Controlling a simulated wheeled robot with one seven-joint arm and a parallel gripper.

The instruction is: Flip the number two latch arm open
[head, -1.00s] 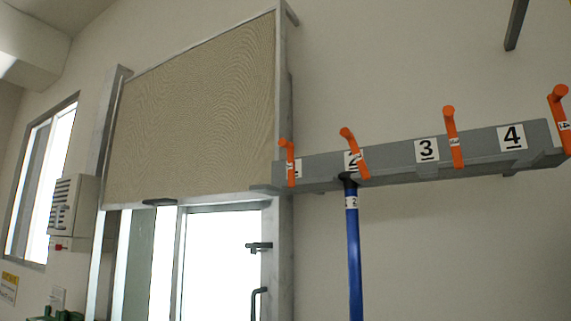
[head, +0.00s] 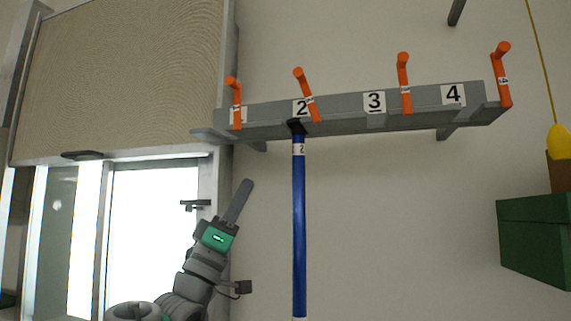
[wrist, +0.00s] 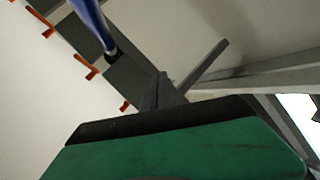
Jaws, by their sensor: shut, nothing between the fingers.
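The number two latch arm (head: 306,97) is an orange lever on the grey rail (head: 350,122), beside the "2" label (head: 301,108). It leans with its knobbed upper end to the left. A blue rod (head: 299,220) with a black top and a "2" tag hangs upright below it. My gripper (head: 247,184) is shut and empty, pointing up, left of the rod and below the rail, apart from both. In the wrist view the blue rod (wrist: 90,20) and part of the rail (wrist: 125,80) show beyond my gripper. I cannot tell there which lever is number two.
Other orange latch arms stand at one (head: 235,103), three (head: 404,85) and four (head: 502,77). A window and door frame (head: 215,180) is behind my arm at left. A green box (head: 535,240) and a yellow hanging object (head: 559,140) are at right. The wall right of the rod is clear.

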